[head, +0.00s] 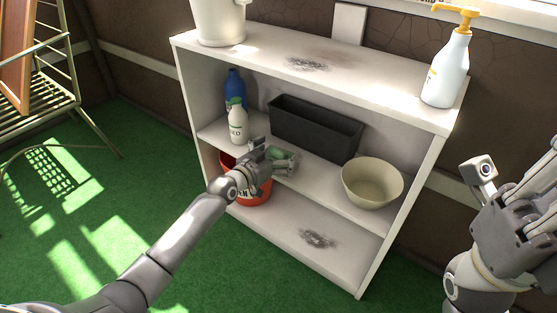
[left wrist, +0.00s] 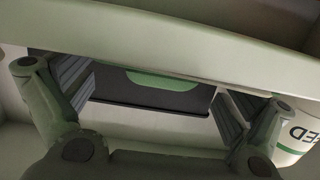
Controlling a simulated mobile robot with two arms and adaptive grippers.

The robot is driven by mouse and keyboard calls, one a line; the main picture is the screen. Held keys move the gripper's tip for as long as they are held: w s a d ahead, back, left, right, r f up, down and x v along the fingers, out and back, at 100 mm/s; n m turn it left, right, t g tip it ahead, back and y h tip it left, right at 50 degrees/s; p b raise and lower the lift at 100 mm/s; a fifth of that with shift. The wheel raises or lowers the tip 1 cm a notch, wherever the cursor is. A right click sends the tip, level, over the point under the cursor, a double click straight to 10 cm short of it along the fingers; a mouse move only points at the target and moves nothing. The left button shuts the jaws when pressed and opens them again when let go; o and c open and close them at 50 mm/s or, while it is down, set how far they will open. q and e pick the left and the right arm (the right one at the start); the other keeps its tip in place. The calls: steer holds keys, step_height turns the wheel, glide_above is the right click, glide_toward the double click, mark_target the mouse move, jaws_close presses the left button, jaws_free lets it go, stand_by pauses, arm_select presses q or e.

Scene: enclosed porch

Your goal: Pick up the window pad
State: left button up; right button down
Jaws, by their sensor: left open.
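A small green object, which looks like the window pad (head: 281,156), lies on the middle shelf, partly hidden behind my left gripper (head: 268,157). In the left wrist view a green rounded patch (left wrist: 165,79) shows against a dark surface, between the two spread fingers of my left gripper (left wrist: 158,105). The left gripper is open and empty, reaching in at the shelf close to the pad. I cannot tell if it touches.
The white shelf unit (head: 410,205) holds a dark planter box (head: 315,128), a cream bowl (head: 372,185), a blue bottle (head: 235,88) and a white bottle (head: 238,124). A red bucket (head: 256,194) sits below. A pump bottle (head: 447,72) stands on top.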

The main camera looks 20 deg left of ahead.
arm_select(q)
steer(key=shift+c, duration=0.4)
steer(key=c, duration=0.8)
steer(key=shift+c, duration=0.2)
steer(key=shift+r, duration=0.1)
